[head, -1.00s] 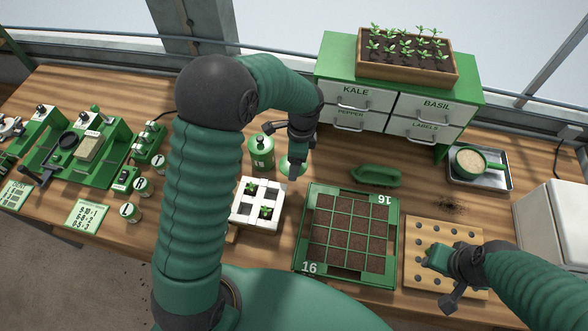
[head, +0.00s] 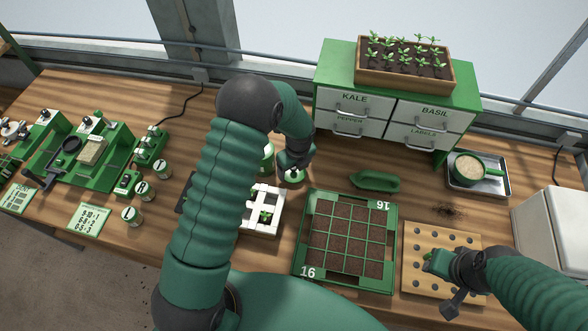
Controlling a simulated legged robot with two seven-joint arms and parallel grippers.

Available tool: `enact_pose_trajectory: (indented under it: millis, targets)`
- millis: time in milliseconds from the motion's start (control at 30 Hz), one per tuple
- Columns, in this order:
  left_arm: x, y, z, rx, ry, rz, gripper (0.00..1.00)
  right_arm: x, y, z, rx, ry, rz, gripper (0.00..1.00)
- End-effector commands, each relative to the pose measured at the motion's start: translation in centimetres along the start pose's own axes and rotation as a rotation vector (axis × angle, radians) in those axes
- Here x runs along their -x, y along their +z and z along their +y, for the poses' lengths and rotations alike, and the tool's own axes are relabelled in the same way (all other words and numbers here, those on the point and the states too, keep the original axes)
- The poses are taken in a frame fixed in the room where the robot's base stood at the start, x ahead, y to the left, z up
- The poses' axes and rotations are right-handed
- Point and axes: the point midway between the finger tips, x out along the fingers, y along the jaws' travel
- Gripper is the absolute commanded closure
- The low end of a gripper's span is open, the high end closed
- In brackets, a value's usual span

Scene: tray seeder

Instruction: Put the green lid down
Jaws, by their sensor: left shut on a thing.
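The green lid (head: 291,177) is a small round piece at the middle of the bench, right of a green jar (head: 267,157). My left gripper (head: 291,168) is over it and shut on it, with the fingers mostly hidden by the wrist. Whether the lid touches the bench is hard to tell. My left arm partly hides the jar. My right gripper (head: 437,262) is low over the wooden board with holes (head: 413,281), beside a small green piece; its finger opening is not clear.
A green-framed soil tray (head: 299,255) lies right of a white seedling tray (head: 273,228). A green scoop-like tool (head: 374,183) lies behind it. A drawer cabinet (head: 328,66) stands at the back. Bare bench shows between the lid and the green tool.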

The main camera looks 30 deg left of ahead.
Motion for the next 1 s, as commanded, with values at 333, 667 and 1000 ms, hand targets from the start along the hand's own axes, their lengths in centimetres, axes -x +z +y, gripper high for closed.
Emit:
enact_pose_trajectory:
  millis: [333,667,1000]
  targets:
    - [-1.3,-0.2,0.0,0.001,-0.001,-0.001,0.63,0.1,0.0,0.0,0.0,0.0,0.0,0.64]
    - [-1.4,-0.2,0.0,0.002,-0.001,0.0,0.03,0.1,0.0,0.0,0.0,0.0,0.0,0.64]
    - [0.3,-0.1,-0.1,0.003,-0.005,-0.002,0.03,0.0,0.0,0.0,0.0,0.0,0.0,0.64]
